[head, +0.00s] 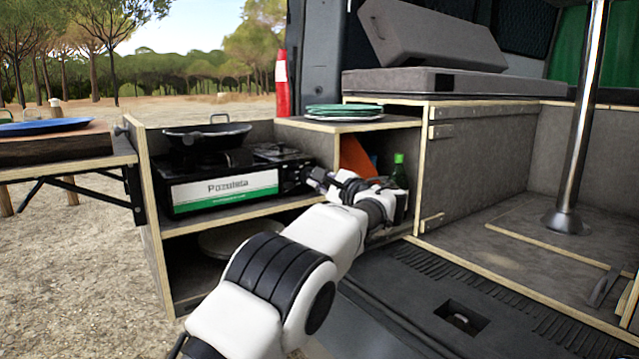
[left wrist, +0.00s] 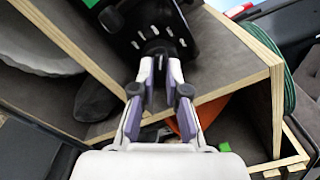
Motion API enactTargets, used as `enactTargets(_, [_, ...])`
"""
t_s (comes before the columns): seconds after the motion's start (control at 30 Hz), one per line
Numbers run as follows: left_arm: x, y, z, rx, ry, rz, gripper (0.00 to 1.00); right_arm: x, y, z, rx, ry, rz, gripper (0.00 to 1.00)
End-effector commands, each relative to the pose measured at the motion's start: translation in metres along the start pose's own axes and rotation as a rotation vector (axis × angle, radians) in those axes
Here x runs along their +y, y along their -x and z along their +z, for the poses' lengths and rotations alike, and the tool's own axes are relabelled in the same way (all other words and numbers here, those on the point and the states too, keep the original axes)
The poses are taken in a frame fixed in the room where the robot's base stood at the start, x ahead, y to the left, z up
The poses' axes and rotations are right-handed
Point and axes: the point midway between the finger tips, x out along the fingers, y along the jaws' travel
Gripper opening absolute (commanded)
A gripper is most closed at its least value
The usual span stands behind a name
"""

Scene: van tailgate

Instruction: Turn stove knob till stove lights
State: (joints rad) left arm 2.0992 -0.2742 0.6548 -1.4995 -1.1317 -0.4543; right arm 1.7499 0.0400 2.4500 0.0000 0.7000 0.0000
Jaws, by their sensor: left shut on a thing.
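The black camping stove (head: 240,180) with a white and green front panel stands on the upper shelf of the plywood cabinet. Its knob (left wrist: 155,48) is on the dark control face at the right end, with pale marks around it in the left wrist view. My left gripper (head: 314,180) reaches the knob from the right and front. In the left wrist view its fingertips (left wrist: 158,62) are shut on the knob, which they partly hide. A black pan (head: 207,135) sits on the stove. I see no flame; the burner under the pan is hidden.
A green bottle (head: 399,172) stands in the compartment below, close to my arm. A pale dish (head: 228,240) lies on the lower shelf.

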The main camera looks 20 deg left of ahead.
Motion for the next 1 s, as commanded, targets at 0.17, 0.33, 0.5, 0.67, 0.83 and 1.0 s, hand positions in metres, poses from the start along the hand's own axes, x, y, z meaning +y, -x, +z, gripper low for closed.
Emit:
enactTargets(0.17, [0.001,-0.001,-0.001,0.0,0.168,0.0,0.0,0.0,-0.008,0.0,0.0,0.0,0.0,0.4])
enactTargets(0.33, [0.001,-0.001,-0.001,0.0,0.33,0.0,0.0,0.0,-0.014,0.0,0.0,0.0,0.0,0.4])
enactTargets(0.5, [0.001,-0.001,-0.001,0.0,0.491,-0.001,0.0,0.0,-0.021,0.0,0.0,0.0,0.0,0.4])
enactTargets(0.67, [0.0,-0.001,-0.001,0.0,0.643,-0.001,0.0,0.0,-0.028,0.0,0.0,0.0,0.0,0.4])
enactTargets(0.83, [0.0,-0.001,0.0,0.001,0.802,-0.001,0.0,0.0,-0.035,0.0,0.0,0.0,0.0,0.4])
enactTargets(1.0, [-0.001,0.0,0.0,0.001,0.944,-0.002,0.0,0.0,-0.041,0.0,0.0,0.0,0.0,0.4])
